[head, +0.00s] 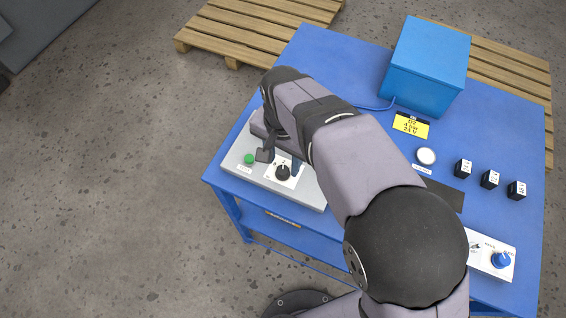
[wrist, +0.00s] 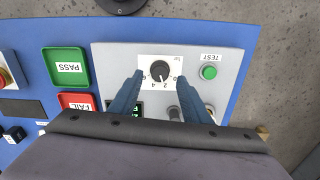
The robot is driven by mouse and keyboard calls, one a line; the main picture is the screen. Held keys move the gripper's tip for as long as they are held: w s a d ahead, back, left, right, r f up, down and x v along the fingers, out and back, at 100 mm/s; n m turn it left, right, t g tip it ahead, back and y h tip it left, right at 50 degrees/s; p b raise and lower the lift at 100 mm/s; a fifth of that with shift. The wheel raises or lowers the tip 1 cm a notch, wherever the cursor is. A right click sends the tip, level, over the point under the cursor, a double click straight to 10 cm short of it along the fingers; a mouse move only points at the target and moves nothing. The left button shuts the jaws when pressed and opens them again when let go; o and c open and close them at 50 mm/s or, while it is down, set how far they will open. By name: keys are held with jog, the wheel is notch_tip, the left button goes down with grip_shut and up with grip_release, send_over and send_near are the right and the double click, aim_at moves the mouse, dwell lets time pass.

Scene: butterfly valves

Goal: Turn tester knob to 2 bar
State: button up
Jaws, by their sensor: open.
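The tester knob (wrist: 160,71) is black and round, on a white dial plate (wrist: 149,84) with numbers, seen upside down in the wrist view. The plate is on the grey tester panel (wrist: 108,60). The knob also shows in the head view (head: 283,172). My gripper (wrist: 160,76) is open, with one blue finger on either side of the knob in the wrist view. I cannot tell how far above the knob the fingertips are, and no contact shows. The knob's exact pointer setting is too small to read. My wrist housing hides the rear of the tester.
A green TEST button (wrist: 209,72) is beside the knob. A green PASS tray (wrist: 51,56) and red FAIL tray (wrist: 66,97) lie nearby.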

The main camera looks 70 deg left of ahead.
aim_at(283, 169)
jog(key=shift+r+b, duration=0.3)
jog(key=shift+r, duration=1.75)
jog(key=w+d+m, duration=0.1)
jog(key=w+d, duration=0.6)
jog(key=w, duration=0.1)
jog(key=w+d+m, duration=0.1)
jog(key=w+d, duration=0.6)
jog(key=w, duration=0.2)
jog(key=w+d+m, duration=0.1)
jog(key=w+d, duration=0.7)
jog(key=shift+w+f+m, duration=0.15)
jog(key=shift+f+m, duration=0.05)
jog(key=shift+m, duration=0.2)
jog(key=s+d+f+m, duration=0.2)
jog(key=d, duration=1.1)
jog(key=s+d+f+m, duration=0.2)
jog(key=d, duration=1.2)
